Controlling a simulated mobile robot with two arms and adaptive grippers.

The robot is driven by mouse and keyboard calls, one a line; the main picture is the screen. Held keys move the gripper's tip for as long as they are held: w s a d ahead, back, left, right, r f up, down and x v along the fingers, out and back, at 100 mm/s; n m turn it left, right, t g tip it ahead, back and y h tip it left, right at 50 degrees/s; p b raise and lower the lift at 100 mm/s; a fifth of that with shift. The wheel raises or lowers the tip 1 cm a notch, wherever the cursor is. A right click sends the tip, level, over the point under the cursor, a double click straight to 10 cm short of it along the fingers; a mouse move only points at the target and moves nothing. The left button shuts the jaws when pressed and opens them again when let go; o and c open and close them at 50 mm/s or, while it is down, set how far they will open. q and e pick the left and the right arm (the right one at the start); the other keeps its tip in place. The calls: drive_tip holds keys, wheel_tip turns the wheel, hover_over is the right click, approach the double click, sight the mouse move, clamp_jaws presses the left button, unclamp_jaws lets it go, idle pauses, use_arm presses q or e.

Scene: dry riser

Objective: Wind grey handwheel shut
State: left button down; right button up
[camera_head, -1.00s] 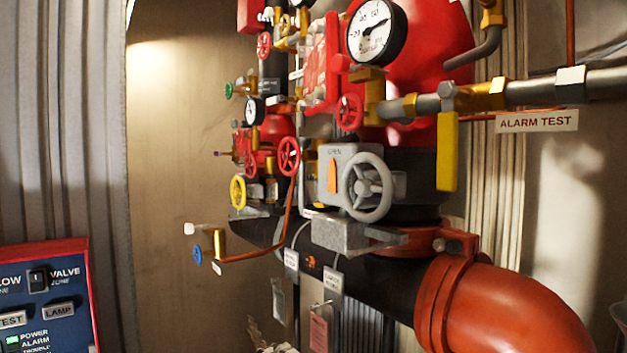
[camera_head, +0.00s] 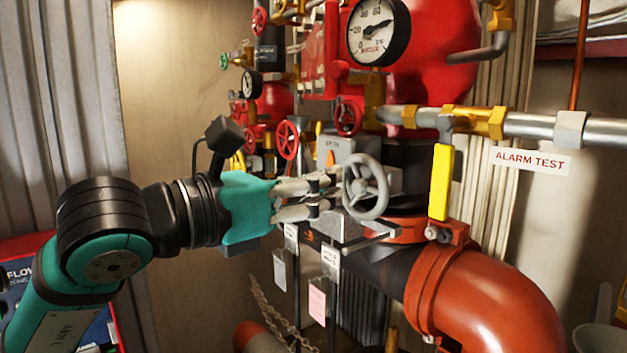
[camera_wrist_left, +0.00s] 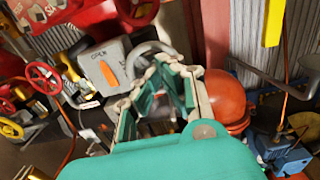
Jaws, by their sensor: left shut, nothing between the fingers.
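The grey handwheel (camera_head: 366,187) is on the front of a grey gearbox (camera_head: 345,147) at the middle of the head view. In the left wrist view, part of its rim (camera_wrist_left: 150,48) shows behind my fingers. An orange indicator (camera_wrist_left: 108,73) lies beside the word OPEN on the gearbox. My left gripper (camera_head: 332,194) is shut with nothing between its fingers. Its tips are at the left side of the handwheel rim; I cannot tell whether they touch it. My right gripper is not in view.
A yellow lever (camera_head: 440,181) hangs right of the handwheel, below a horizontal pipe. A red handwheel (camera_head: 287,140) is just above my left gripper. A large orange-red pipe elbow (camera_head: 490,300) curves below. Paper tags (camera_head: 318,301) hang under the gearbox.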

sight(378, 195)
use_arm(q)
drive_tip(key=w+r+p, duration=0.1)
drive_tip(key=w+d+r+p, duration=0.1)
drive_tip(key=shift+w+r+p, duration=0.3)
drive_tip(key=shift+w+p, duration=0.05)
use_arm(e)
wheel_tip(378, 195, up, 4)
use_arm(q)
wheel_tip(378, 195, down, 6)
drive_tip(key=w+a+b, duration=0.2)
drive_tip(key=w+b, duration=0.1)
drive_tip(key=s+d+b, duration=0.2)
drive_tip(key=s+d, duration=0.1)
drive_tip(key=s+d+b, duration=0.1)
drive_tip(key=s, duration=0.1)
drive_tip(key=shift+d+r, duration=0.25)
drive_tip(key=shift+r, duration=0.15)
drive_tip(key=shift+s+d+r, duration=0.25)
drive_tip(key=shift+s+r, duration=0.05)
drive_tip(key=shift+r, duration=0.05)
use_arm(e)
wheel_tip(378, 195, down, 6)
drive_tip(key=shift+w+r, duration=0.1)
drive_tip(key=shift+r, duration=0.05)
use_arm(q)
drive_tip(key=shift+x, duration=0.9)
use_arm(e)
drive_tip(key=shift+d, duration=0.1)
